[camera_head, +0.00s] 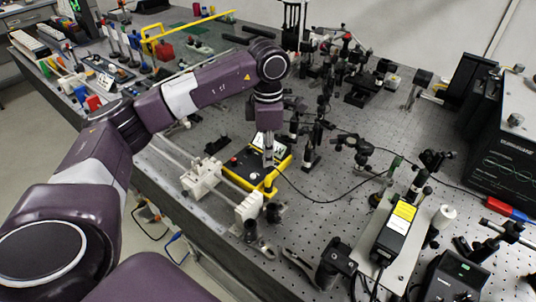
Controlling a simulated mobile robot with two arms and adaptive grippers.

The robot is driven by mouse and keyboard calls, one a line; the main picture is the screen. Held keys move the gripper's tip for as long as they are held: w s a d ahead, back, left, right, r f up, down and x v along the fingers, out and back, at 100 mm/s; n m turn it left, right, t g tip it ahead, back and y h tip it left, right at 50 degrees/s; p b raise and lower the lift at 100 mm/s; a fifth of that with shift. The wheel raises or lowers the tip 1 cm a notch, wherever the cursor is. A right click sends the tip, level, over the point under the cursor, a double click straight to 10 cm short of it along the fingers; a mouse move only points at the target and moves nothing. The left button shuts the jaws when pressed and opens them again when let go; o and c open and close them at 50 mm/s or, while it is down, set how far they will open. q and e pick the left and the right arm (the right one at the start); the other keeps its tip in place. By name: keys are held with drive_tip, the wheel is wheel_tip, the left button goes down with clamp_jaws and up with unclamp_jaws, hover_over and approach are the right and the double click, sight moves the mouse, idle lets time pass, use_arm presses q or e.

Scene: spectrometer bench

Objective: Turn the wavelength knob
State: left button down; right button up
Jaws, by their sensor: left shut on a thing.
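A yellow and black boxy instrument (240,178) stands on the perforated bench near its front edge, in the middle of the head view. A small red part (234,160) shows on its top left. My left arm reaches over from the left, and my left gripper (268,160) points straight down at the instrument's top. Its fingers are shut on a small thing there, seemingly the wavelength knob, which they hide. I cannot make out the knob's marks or angle. My right gripper is not in the view.
White clamp-like blocks (203,175) and rails sit close to the instrument's left and front. Optical posts and mounts (310,150) crowd its right. A black cable (330,200) runs rightward. A yellow-labelled box (396,228) and an oscilloscope-like unit (503,150) stand at the right.

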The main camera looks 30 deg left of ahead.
use_arm(q)
drive_tip(key=shift+r, duration=0.1)
drive_tip(key=c, duration=1.9)
unclamp_jaws()
wheel_tip(320, 180, up, 12)
